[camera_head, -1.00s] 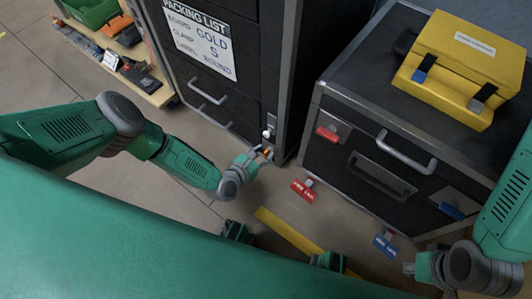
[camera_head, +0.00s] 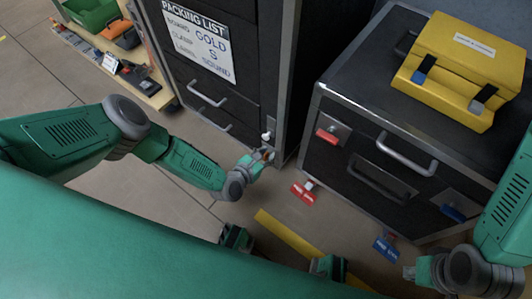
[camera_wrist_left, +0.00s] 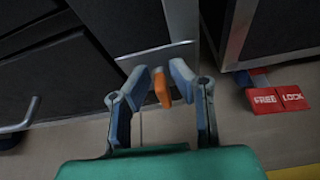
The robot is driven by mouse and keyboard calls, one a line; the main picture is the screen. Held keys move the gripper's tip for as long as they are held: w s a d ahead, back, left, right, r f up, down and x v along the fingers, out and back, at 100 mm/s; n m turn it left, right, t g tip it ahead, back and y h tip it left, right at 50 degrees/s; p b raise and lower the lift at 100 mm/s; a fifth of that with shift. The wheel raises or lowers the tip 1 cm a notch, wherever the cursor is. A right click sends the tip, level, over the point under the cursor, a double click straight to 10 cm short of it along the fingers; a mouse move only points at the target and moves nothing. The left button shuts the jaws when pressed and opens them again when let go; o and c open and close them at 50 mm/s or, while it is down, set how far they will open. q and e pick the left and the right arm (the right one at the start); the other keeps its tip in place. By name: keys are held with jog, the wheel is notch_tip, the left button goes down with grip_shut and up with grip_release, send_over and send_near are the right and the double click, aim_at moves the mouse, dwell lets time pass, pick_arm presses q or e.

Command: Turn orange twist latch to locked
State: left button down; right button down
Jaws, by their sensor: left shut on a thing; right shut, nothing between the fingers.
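The orange twist latch (camera_wrist_left: 162,88) shows in the left wrist view as a small orange bar, tilted slightly, at the lower edge of the tall black case. My left gripper (camera_wrist_left: 161,76) has its two fingers on either side of it and is shut on it. In the head view the latch (camera_head: 267,156) is a small orange patch, mostly hidden by my left gripper (camera_head: 263,158). Whether it stands at locked cannot be read. My right gripper (camera_head: 409,272) is at the lower right, shut and empty, away from the latch.
A white knob (camera_head: 266,136) sits just above the latch. The right case (camera_head: 365,120) has a red latch (camera_head: 327,136), a blue latch (camera_head: 452,212) and a yellow box (camera_head: 460,65) on top. Red (camera_head: 303,192) and blue (camera_head: 386,246) tags stand out low near it.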

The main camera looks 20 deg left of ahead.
pick_arm(q)
jog(key=m+t+y, duration=0.1)
jog(key=m, duration=0.2)
jog(key=d+f+m+t+y, duration=0.1)
jog(key=m+y, duration=0.1)
jog(key=m, duration=0.2)
jog(key=s+d+f+m+t+y, duration=0.1)
jog(key=m+t+y, duration=0.1)
jog(key=m, duration=0.2)
dwell(0.6)
jog(key=shift+m+t, duration=0.3)
jog(key=shift+m, duration=0.1)
jog(key=shift+a+f, duration=0.1)
jog(key=c, duration=1.6)
grip_release()
jog(key=shift+a, duration=0.1)
jog(key=shift+w, duration=0.1)
jog(key=shift+s+r, duration=0.2)
jog(key=shift+s, duration=3.55)
